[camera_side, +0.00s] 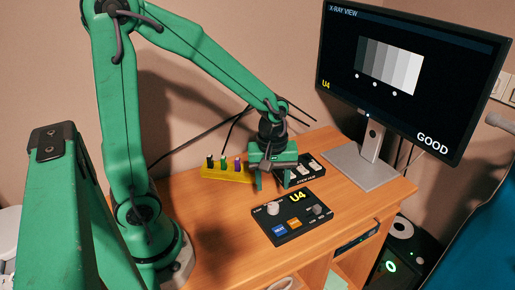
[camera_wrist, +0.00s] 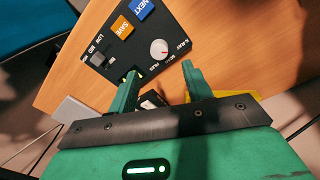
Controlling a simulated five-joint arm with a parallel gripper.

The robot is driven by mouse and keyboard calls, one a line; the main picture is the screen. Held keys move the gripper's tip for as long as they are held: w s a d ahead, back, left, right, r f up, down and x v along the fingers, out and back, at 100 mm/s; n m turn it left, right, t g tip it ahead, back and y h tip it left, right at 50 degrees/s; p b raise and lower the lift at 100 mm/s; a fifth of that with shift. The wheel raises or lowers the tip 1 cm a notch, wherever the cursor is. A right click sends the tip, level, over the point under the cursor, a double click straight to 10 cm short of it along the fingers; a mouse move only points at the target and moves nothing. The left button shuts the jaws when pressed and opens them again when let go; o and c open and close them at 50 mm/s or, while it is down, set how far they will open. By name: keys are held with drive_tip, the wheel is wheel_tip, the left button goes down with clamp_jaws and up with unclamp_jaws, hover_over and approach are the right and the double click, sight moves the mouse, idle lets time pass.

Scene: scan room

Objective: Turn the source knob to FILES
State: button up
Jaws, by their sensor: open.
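The black control box (camera_side: 292,232) marked U4 lies on the desk. Its round white source knob (camera_side: 273,208) is at the box's upper left in the side view. In the wrist view the white knob (camera_wrist: 159,49) has a small red mark and small lettering around it; which label the mark points at is not clear. My gripper (camera_side: 272,186) is open and empty, pointing down above the desk just behind the box. In the wrist view my gripper (camera_wrist: 159,73) has its fingers apart, with the knob beyond the fingertips, not between them.
The box also has a blue NEXT button (camera_side: 280,230), an orange SAVE button (camera_side: 295,223) and a grey control (camera_side: 317,210). A yellow holder (camera_side: 222,173) and a black switch box (camera_side: 308,168) stand behind. The monitor (camera_side: 410,75) reads X-RAY VIEW, U4 and GOOD.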

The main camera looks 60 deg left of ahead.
sight(273, 205)
drive_tip(key=shift+w+d+f, duration=0.1)
drive_tip(key=shift+w+f, duration=0.05)
drive_tip(key=shift+f, duration=3.55)
drive_tip(key=c, duration=1)
